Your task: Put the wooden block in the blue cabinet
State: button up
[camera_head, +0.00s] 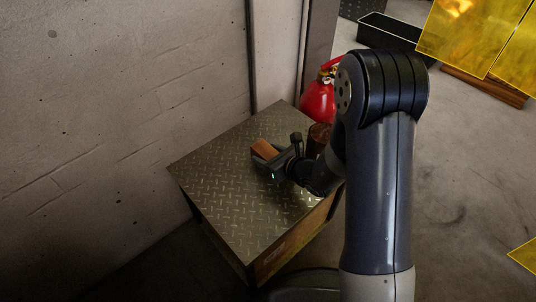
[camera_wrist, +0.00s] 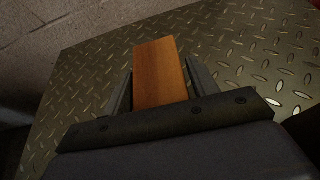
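The wooden block (camera_head: 265,148) is a small orange-brown piece at the top of the metal-plated stand. My gripper (camera_head: 266,158) is at the block, with its fingers around it. In the wrist view the block (camera_wrist: 160,68) lies lengthwise between the two fingers of my gripper (camera_wrist: 161,78). One finger is close along each side, but whether both press on it is unclear. Whether the block rests on the plate or is slightly raised is also unclear. No blue cabinet shows in either view.
The stand's diamond-plate top (camera_head: 235,205) is mostly bare. A dark brown cylindrical object (camera_head: 318,138) is at its far right edge, with a red fire extinguisher (camera_head: 318,102) behind. A brick wall (camera_head: 110,110) borders the left. Yellow translucent panels (camera_head: 475,35) and a black bin (camera_head: 392,33) are upper right.

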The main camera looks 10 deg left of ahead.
jog(key=shift+o, duration=1)
jog(key=shift+r, duration=0.1)
